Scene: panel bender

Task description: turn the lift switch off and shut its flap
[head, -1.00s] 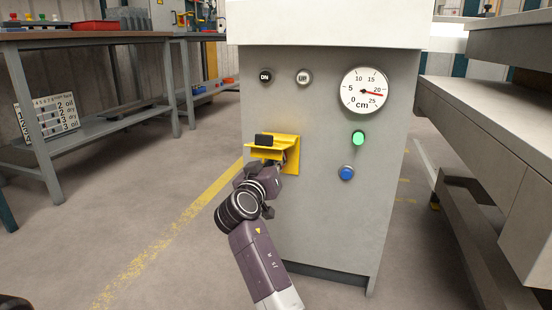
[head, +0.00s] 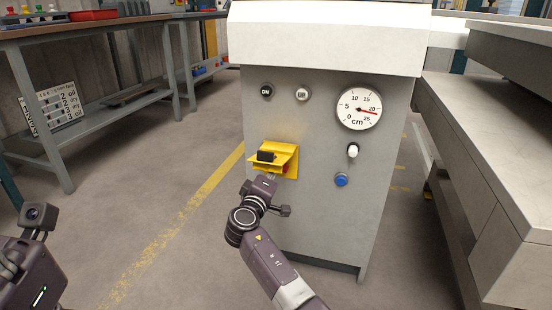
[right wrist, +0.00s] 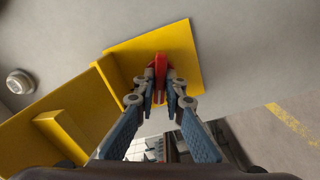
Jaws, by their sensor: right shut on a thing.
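The yellow switch box is on the front of the grey cabinet, its back plate (head: 290,155) flat on the panel. Its yellow flap (head: 262,166) is open and sticks out, with a black grip (head: 266,156) on it. My right gripper (right wrist: 161,82) is below the flap, its fingers shut on the red lift switch (right wrist: 160,66) in front of the yellow plate.
Above the box are the DN button (head: 266,91) and UP button (head: 302,93). To the right are a cm gauge (head: 358,109), a white unlit lamp (head: 352,151) and a blue button (head: 341,180). A bench (head: 490,100) stands right; a table (head: 80,30) stands left. Floor in front is clear.

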